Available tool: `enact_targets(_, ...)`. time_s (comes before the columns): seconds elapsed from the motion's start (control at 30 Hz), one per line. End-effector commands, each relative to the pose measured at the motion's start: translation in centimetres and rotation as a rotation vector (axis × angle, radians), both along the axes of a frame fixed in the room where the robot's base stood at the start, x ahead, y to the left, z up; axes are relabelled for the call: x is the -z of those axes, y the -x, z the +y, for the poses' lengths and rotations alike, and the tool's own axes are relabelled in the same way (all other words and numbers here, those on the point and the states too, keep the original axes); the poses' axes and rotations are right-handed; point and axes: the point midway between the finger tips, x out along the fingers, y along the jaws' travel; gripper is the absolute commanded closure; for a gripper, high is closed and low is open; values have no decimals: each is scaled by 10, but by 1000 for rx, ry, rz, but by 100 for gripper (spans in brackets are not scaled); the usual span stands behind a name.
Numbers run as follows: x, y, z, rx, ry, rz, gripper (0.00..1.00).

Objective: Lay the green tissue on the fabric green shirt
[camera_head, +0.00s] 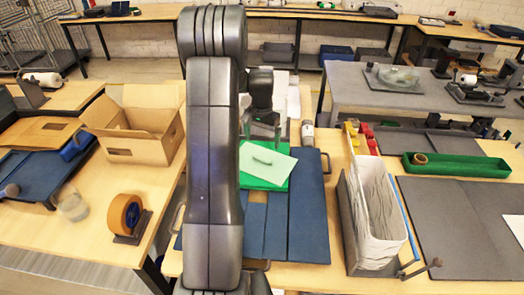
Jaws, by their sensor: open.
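The green tissue (279,168) is a pale green sheet, set at an angle over the bright green fabric shirt (248,181). It covers much of the shirt, leaving a green strip in front. I cannot tell whether it lies fully flat. My gripper (264,138) points down just behind the tissue's far edge. It is open, with nothing seen between its fingers. My arm hides the left part of the shirt and tissue.
A blue folding board (310,215) lies under the shirt. To its right stands a grey holder with white bags (375,210). An open cardboard box (135,125) and an orange tape roll (124,213) are on the left table. A green tray (458,166) is far right.

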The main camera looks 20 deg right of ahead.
Motion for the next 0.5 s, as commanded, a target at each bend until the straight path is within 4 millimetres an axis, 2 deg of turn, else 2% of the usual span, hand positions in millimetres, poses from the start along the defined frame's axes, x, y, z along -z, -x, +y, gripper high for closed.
enact_targets(0.1,-19,0,0,0,1,-2,7)
enact_targets(0.2,-29,0,0,0,0,-1,7)
enact_targets(0.5,-36,1,0,0,-1,2,7)
